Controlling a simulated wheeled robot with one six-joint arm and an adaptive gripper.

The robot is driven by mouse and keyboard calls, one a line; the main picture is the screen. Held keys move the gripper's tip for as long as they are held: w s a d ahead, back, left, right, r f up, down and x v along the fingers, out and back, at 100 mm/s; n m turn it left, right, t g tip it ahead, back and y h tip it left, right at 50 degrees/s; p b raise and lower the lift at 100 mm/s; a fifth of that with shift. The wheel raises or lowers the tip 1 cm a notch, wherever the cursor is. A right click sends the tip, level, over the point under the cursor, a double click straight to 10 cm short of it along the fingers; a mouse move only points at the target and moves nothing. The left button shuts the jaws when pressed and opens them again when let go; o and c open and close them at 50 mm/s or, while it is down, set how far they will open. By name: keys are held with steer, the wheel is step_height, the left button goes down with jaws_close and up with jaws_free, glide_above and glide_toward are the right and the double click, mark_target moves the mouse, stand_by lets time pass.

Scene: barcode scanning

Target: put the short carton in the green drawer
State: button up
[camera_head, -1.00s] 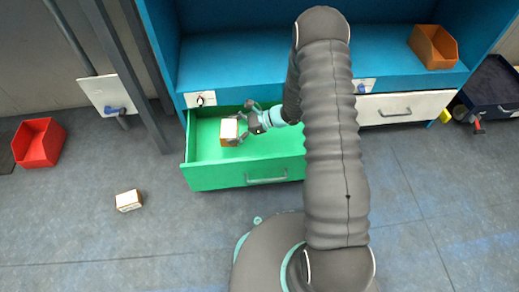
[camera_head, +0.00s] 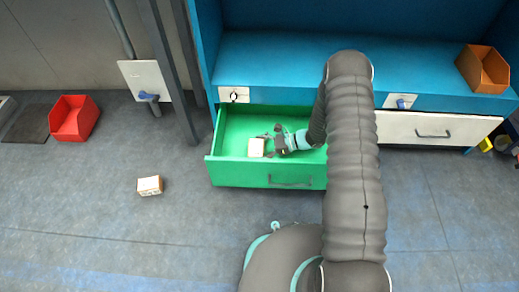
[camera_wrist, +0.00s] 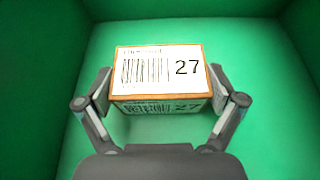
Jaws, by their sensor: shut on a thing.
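The short carton (camera_wrist: 157,70), a small brown box with a white barcode label reading 27, is between my gripper's fingers in the wrist view. It also shows in the head view (camera_head: 256,146), inside the open green drawer (camera_head: 250,174). My gripper (camera_wrist: 161,100) is shut on the carton's two sides, and it reaches into the drawer from the right in the head view (camera_head: 266,144). Green walls and floor surround the carton in the wrist view. Whether the carton touches the drawer floor I cannot tell.
Another small carton (camera_head: 150,186) lies on the floor to the left. A red bin (camera_head: 74,118) stands at the far left, and an orange bin (camera_head: 484,68) sits on the blue shelf (camera_head: 290,62). A white drawer (camera_head: 440,129) is at the right. The drawer's left part looks empty.

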steer(key=shift+f, duration=0.2)
steer(key=o, duration=1)
steer(key=shift+o, duration=0.2)
